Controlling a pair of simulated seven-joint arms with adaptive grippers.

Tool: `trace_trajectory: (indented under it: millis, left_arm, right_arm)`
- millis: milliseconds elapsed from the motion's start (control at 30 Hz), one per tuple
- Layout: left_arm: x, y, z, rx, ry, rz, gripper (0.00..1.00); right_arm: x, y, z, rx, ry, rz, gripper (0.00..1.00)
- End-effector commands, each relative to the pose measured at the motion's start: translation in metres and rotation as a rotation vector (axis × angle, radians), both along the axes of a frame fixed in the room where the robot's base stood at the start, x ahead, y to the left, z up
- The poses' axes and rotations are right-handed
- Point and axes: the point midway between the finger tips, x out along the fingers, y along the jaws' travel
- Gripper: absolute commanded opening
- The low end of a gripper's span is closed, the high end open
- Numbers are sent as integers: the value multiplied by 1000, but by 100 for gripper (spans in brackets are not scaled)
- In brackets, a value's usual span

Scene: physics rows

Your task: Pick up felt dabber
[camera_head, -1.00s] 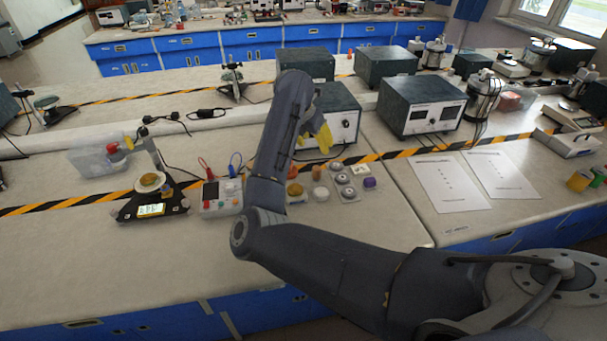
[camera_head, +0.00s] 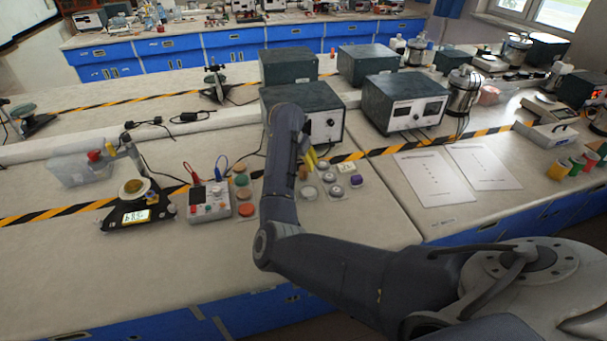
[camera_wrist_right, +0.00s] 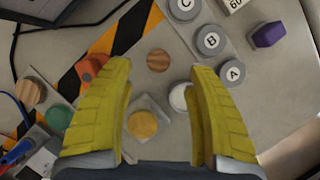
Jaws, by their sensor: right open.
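No piece is clearly recognisable as the felt dabber; a small round wooden-topped piece (camera_wrist_right: 158,60) may be it. In the right wrist view it lies between the fingertips of my right gripper (camera_wrist_right: 162,72), with no visible contact. My right gripper is open and empty, pointing down over the small pieces; its yellow fingers show partly in the head view (camera_head: 309,160). A yellow round piece (camera_wrist_right: 142,125) on a square base lies between the fingers, nearer the palm. A white round piece (camera_wrist_right: 180,97) is partly hidden by the right-hand finger. My left gripper is out of view.
Weights marked A (camera_wrist_right: 232,73), B (camera_wrist_right: 211,40) and C (camera_wrist_right: 184,8) and a purple block (camera_wrist_right: 268,34) lie close on the right. An orange piece (camera_wrist_right: 93,70) is beside the left-hand finger. A grey instrument box (camera_head: 400,100) stands behind.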

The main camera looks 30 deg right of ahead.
Motion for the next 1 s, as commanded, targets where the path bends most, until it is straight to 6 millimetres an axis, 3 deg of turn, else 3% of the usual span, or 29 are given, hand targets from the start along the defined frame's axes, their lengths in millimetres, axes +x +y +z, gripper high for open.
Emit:
trace_trajectory:
  millis: [167,500,900,1000]
  left_arm:
    - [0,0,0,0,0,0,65]
    - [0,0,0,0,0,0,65]
    - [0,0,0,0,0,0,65]
    - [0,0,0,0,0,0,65]
  right_arm:
    - [2,-3,-8,0,3,1,56]
    - [11,-15,-44,0,3,1,56]
    - [12,-17,-50,0,2,1,58]
    - [12,-17,-50,0,2,1,46]
